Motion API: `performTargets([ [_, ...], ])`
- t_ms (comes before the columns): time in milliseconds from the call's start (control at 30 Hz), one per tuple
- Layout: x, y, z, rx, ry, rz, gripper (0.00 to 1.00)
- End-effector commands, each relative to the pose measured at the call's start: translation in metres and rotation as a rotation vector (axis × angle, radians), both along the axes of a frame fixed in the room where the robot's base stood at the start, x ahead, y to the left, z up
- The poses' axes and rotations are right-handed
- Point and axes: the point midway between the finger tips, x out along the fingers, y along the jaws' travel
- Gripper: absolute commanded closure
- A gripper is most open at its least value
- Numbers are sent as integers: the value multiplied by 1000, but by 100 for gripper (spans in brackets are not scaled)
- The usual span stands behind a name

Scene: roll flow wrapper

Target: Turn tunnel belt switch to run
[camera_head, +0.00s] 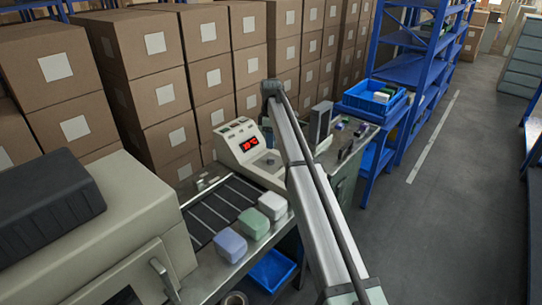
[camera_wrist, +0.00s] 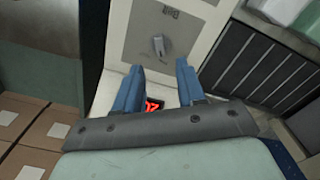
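In the head view the pale control box (camera_head: 232,150) carries a red lit display (camera_head: 249,145) and small buttons. The red display (camera_wrist: 153,105) also shows between my fingers in the wrist view. My arm crosses the head view, and my gripper is not clearly seen there.
A dark slatted belt (camera_head: 222,205) lies beside the control box. Lilac (camera_head: 230,246), green (camera_head: 254,223) and white (camera_head: 272,205) blocks stand along its edge. Stacked cartons (camera_head: 150,70) rise behind. Blue shelves (camera_head: 410,70) stand at right, with open floor (camera_head: 450,200) in front.

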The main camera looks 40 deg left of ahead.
Motion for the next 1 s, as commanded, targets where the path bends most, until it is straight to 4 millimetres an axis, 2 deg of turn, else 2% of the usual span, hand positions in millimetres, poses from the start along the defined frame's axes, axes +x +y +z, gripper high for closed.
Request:
performTargets([
  [200,0,-1,-38,-1,0,-1,61],
  [400,0,-1,-63,0,0,-1,61],
  [600,0,0,-74,0,-1,-1,61],
  [900,0,0,-76,1,-2,-1,61],
  [1000,0,0,-75,0,-1,-1,68],
])
